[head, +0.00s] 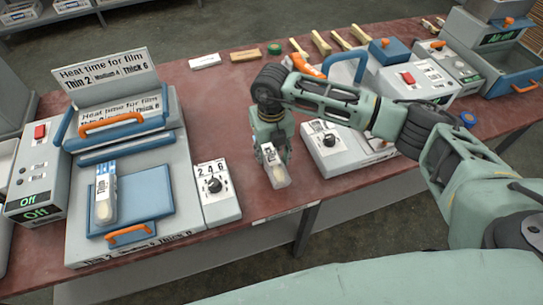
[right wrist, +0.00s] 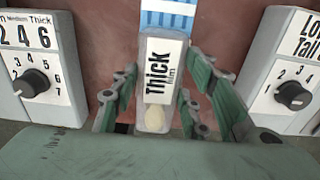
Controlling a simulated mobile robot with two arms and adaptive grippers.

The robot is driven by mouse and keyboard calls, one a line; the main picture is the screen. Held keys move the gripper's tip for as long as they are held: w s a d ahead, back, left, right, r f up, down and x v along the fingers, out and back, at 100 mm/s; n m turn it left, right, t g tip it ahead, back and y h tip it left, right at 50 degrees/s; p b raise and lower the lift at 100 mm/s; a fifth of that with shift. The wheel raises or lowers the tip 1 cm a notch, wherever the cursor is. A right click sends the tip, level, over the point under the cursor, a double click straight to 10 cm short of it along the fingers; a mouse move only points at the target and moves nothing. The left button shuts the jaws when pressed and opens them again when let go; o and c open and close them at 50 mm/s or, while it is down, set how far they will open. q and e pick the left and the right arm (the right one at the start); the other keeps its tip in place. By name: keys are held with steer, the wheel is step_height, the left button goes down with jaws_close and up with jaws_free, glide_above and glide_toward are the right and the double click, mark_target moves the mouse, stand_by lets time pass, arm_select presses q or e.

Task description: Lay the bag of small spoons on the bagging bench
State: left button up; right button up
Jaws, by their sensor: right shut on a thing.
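My right gripper (head: 272,152) hangs over the front part of the red bench top (head: 225,118), between the two dial boxes. It is shut on a clear bag (head: 278,178) with a white label; in the right wrist view the bag (right wrist: 155,118) reads "Thick film", has a blue-striped top end and a pale oval spoon end inside. The fingers (right wrist: 160,85) flank it. I cannot tell whether the bag touches the bench. Another bag (head: 104,205), labelled "Thin", lies on the blue plate of the left press (head: 150,165). My left gripper is not in view.
A dial box (head: 216,198) stands left of the held bag and another (head: 328,158) stands right of it. A sign about film heat time (head: 105,75) tops the left press. Wooden pieces (head: 320,42) lie at the back. Bare bench shows behind the left dial box.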

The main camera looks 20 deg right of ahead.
mark_target(272, 156)
step_height(272, 156, down, 2)
steer(key=shift+s+f+p, duration=0.1)
steer(key=shift+f+p, duration=0.1)
steer(key=shift+p, duration=0.15)
steer(key=shift+f, duration=0.3)
steer(key=shift+f, duration=0.2)
steer(key=o, duration=1)
steer(key=shift+r, duration=0.2)
